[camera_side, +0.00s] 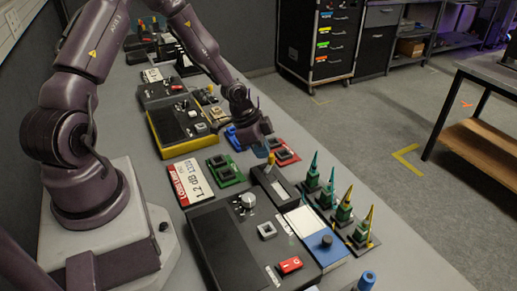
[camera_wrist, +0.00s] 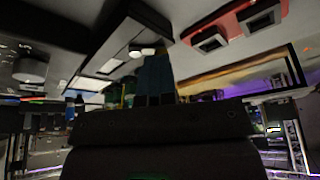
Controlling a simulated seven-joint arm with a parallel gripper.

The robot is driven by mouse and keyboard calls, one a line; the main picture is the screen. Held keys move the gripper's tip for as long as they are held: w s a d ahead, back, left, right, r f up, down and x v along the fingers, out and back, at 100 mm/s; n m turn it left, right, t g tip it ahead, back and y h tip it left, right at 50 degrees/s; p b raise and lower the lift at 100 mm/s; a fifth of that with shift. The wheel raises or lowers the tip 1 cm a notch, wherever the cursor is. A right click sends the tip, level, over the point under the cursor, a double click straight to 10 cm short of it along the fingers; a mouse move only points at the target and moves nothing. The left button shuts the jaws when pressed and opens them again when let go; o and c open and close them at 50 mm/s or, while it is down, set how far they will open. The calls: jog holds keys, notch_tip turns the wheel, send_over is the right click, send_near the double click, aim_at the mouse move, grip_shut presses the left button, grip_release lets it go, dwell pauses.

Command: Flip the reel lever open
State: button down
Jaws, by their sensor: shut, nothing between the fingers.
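A grey box with a dark slot (camera_side: 275,187) and a small yellow-tipped lever (camera_side: 271,158) at its far end stands mid-bench in the side view. I take this to be the reel lever. My gripper (camera_side: 262,150) is low over that far end, its blue-green fingertips right beside the yellow tip. I cannot tell whether they touch. In the wrist view the blue fingers (camera_wrist: 154,78) are together, with nothing seen between them. The slotted box (camera_wrist: 122,42) lies just beyond them, and a pale tip shows at the fingertips. The lever's lower part is hidden.
A red block with two sockets (camera_side: 284,151) is close behind the gripper, and a green one (camera_side: 223,170) lies left. Several green and yellow cones (camera_side: 343,208) stand right of the box. A black panel with a red switch (camera_side: 245,245) is in front.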

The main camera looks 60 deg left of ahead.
jog(key=shift+s+d+f, duration=0.1)
jog(key=shift+d, duration=0.15)
jog(key=a, duration=0.1)
jog(key=s+a, duration=0.2)
jog(key=a, duration=0.1)
jog(key=w+a+v, duration=0.1)
jog(key=v, duration=0.9)
jog(key=shift+w, duration=0.35)
